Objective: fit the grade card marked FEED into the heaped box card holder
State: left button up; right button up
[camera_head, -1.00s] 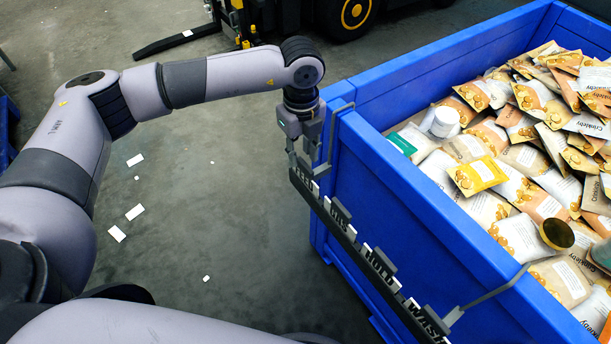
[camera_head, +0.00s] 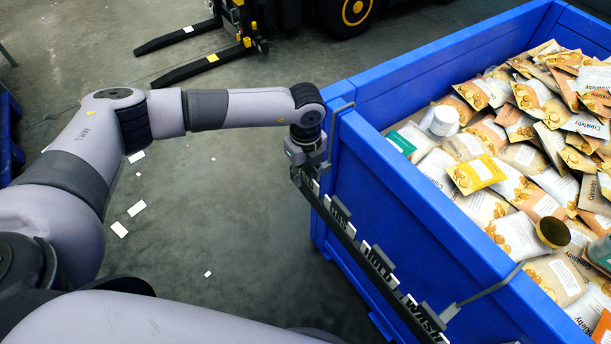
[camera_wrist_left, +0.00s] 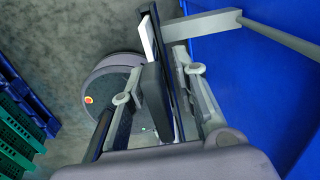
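A dark rail (camera_head: 357,247) hangs by wire brackets along the outside of the blue box, which is heaped with pouches. Several lettered cards stand on it; HOLD (camera_head: 378,263) and a card starting WAS (camera_head: 423,316) are readable. The FEED card (camera_head: 311,184) is at the rail's far end, largely hidden by my left gripper (camera_head: 306,168). In the left wrist view my left gripper's fingers (camera_wrist_left: 162,100) straddle the dark rail and a dark upright piece; whether they press on the card is unclear. I cannot single out an empty card holder. My right gripper is out of view.
The blue box (camera_head: 400,205) stands right beside my left gripper. A white-lidded tub (camera_head: 444,121) and a gold-lidded jar (camera_head: 553,233) lie among its pouches. A forklift (camera_head: 290,20) stands behind on the floor. White slips (camera_head: 136,208) lie on open floor at left.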

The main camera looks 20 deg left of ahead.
pick_arm(q)
grip_shut()
jog(key=shift+r, duration=0.15)
dwell(0.4)
